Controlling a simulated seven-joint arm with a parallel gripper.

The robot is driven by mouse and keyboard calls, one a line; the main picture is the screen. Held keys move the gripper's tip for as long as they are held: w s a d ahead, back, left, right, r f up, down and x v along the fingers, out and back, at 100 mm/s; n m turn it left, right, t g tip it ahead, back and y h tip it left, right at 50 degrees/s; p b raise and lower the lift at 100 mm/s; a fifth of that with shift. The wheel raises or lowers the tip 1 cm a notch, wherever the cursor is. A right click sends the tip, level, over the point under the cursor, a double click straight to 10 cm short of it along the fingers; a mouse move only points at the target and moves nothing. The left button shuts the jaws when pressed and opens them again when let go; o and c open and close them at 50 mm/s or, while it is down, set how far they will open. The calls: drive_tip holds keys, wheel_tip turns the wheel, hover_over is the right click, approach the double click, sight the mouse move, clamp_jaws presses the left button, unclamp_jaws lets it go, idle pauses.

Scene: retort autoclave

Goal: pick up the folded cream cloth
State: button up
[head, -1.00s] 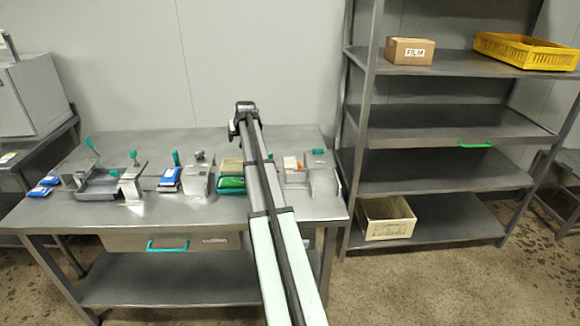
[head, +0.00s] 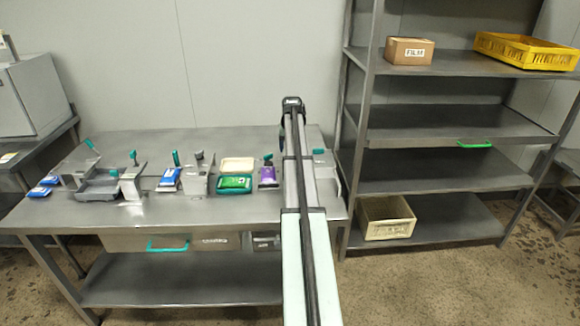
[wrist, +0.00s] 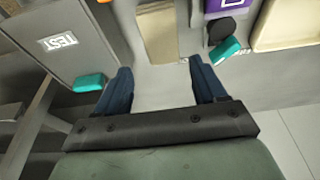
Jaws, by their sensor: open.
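A flat beige rectangular piece, which looks like the folded cream cloth (wrist: 160,32), lies on the grey steel surface at the top middle of the wrist view. In the head view my arm seems to hide it. My gripper (wrist: 160,72) is open and empty, its two dark blue fingers apart and pointing toward the beige piece, which lies beyond the fingertips. In the head view my gripper (head: 292,104) is over the back right of the steel table (head: 120,226); its fingers cannot be made out there.
A teal-knobbed box marked TEST (wrist: 60,42) stands left of the fingers. A purple packet (head: 267,176), a cream shallow tray (head: 237,164) and a green packet (head: 234,184) stand left of my arm. A shelf rack (head: 440,120) is at the right.

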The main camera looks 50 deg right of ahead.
drive_tip(key=x, duration=0.3)
drive_tip(key=shift+s+a+x, duration=0.1)
drive_tip(key=shift+a+x, duration=0.05)
drive_tip(key=shift+x, duration=0.7)
drive_tip(key=shift+s+a+x, duration=0.1)
drive_tip(key=shift+a+x, duration=0.1)
drive_tip(key=shift+x, duration=0.7)
drive_tip(key=shift+s+a+x, duration=0.1)
drive_tip(key=shift+a+x, duration=0.05)
drive_tip(key=shift+x, duration=0.7)
drive_tip(key=shift+f, duration=0.4)
drive_tip(key=c, duration=0.7)
